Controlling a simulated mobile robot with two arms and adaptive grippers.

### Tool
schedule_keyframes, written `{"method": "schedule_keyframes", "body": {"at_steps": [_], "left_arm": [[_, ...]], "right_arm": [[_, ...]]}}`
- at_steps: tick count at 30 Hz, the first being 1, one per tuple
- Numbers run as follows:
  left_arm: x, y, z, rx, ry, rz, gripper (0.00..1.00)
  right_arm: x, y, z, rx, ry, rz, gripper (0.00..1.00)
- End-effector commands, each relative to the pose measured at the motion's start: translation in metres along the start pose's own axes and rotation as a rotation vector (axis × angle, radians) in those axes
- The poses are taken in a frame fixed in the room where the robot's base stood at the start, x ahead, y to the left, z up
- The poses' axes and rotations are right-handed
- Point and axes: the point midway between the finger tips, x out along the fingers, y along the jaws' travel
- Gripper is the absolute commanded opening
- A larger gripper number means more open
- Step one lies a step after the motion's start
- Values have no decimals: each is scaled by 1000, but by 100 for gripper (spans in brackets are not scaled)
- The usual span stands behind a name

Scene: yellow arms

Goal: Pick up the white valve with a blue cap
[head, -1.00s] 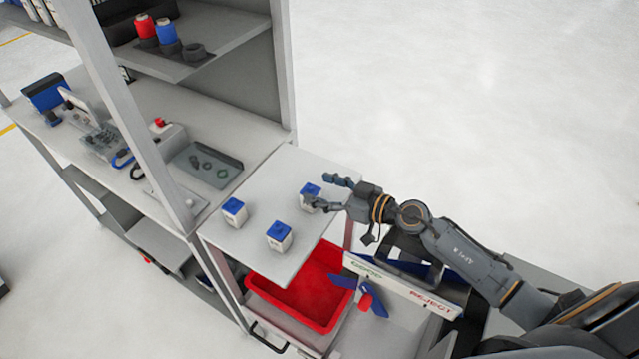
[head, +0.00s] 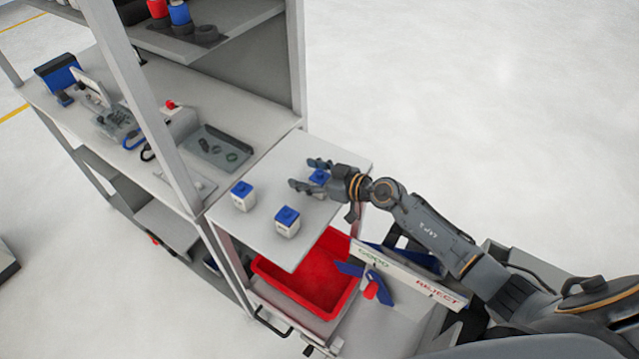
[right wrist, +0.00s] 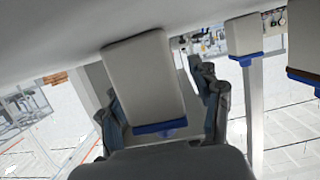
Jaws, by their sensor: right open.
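Three white valves with blue caps stand upright on the light side table (head: 262,241). The far-right valve (head: 319,177) is between the fingers of my right gripper (head: 309,175), which is open with one finger on each side of it; the gripper partly hides it. In the right wrist view this valve (right wrist: 145,78) appears upside down between the spread fingers; contact cannot be told. The left valve (head: 243,197) and the front valve (head: 287,223) stand apart from the gripper. My left gripper is not in view.
A red bin (head: 305,285) sits below the table's front edge. A sign board marked GOOD and REJECT (head: 408,278) stands to the right of it. A shelf post (head: 150,110) and a workbench with a grey tray (head: 218,148) lie to the left.

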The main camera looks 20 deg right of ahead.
Motion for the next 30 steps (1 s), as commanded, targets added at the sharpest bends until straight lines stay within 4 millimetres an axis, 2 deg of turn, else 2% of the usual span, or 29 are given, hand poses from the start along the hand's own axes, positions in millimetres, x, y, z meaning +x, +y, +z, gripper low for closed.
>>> {"method": "schedule_keyframes", "body": {"at_steps": [2, 11, 30], "left_arm": [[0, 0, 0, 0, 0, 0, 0], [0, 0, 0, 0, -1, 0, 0], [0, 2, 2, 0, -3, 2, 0]], "right_arm": [[0, 0, 0, 0, 0, 0, 62], [0, 0, 0, 0, 0, 0, 1], [-1, 0, 0, 1, 0, 0, 0]]}}
